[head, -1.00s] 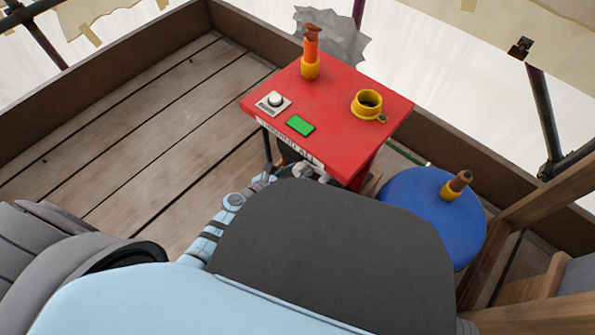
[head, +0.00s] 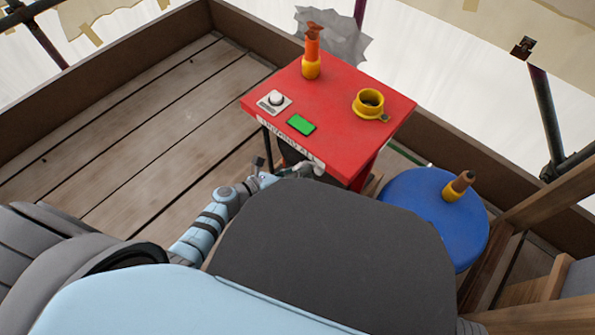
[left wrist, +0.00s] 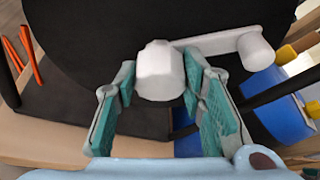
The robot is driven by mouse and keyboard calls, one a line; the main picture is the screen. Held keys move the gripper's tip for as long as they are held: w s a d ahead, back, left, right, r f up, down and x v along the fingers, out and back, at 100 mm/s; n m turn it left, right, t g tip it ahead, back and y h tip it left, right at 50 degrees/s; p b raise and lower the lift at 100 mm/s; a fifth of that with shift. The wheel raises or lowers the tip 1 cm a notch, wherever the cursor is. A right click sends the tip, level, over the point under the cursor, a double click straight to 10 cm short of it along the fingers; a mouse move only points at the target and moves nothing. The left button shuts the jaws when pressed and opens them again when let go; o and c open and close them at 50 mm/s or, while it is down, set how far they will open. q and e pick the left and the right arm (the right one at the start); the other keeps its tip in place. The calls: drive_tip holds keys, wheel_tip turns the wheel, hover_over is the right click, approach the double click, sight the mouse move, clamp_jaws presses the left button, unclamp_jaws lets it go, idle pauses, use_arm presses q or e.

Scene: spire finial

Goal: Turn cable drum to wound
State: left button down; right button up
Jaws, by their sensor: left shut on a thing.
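A white crank (left wrist: 215,43) shows in the left wrist view, with a blunt knob (left wrist: 160,75) at one end and a rounder knob (left wrist: 255,52) at the other. My left gripper (left wrist: 160,90) is shut on the nearer knob, with a teal-padded finger on each side. Behind the crank is a large dark round face (left wrist: 90,35), which may be the cable drum. In the head view my left gripper (head: 284,172) is at the red table's near side, beside a pale part of the crank (head: 313,167). My dark body hides much there. My right gripper is not in view.
The red table (head: 345,85) holds an orange-handled tool (head: 311,50), a yellow cup (head: 369,103), a white round button (head: 276,99) and a green panel (head: 301,124). A blue round top (head: 420,215) with a brown-and-yellow handle stands right. Bare planks (head: 130,150) lie left.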

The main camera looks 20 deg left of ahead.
use_arm(q)
drive_tip(key=c, duration=1)
unclamp_jaws()
drive_tip(key=shift+c, duration=0.2)
drive_tip(key=v, duration=1.2)
